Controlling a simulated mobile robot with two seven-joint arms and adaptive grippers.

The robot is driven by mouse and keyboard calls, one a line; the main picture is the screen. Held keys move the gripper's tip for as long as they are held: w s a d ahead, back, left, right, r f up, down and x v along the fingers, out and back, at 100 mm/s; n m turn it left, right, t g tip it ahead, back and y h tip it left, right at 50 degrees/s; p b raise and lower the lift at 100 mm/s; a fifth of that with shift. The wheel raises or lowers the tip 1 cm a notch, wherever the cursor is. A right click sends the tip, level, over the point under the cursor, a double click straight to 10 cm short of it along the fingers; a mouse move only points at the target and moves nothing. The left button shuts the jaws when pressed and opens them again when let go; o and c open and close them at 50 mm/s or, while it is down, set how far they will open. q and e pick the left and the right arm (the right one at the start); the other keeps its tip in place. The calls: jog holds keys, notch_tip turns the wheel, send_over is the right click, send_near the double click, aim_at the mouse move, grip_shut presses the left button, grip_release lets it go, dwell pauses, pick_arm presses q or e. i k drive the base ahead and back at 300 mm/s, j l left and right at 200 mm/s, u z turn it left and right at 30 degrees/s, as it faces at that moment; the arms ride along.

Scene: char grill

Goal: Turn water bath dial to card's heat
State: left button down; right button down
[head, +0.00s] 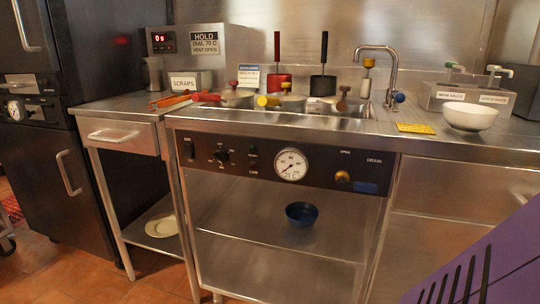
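The card (205,43) on the back panel reads "HOLD", "DIAL 70 C", "VENT OPEN". The water bath's black control panel (320,174) is on the front of the steel counter. A small black dial knob (221,156) with white marks around it sits left of centre on the panel; its exact setting is too small to read. A round white gauge (291,164) with a dark needle is to its right. A brass-coloured knob (342,177) sits near the "OPEN" and "DRAIN" labels. Neither of my grippers shows in the head view.
Several coloured-handled pans and ladles stand in the counter's wells, including a yellow handle (268,101). A faucet (390,70) and white bowl (470,116) are to the right. A blue bowl (301,213) is on the shelf below. The space before the panel looks clear.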

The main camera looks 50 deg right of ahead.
aim_at(220, 155)
jog(key=l+z, duration=0.2)
jog(key=z, duration=0.15)
jog(key=i+l+z, duration=0.15)
jog(key=z, duration=0.25)
jog(key=i+l+z, duration=0.1)
jog(key=z, duration=0.25)
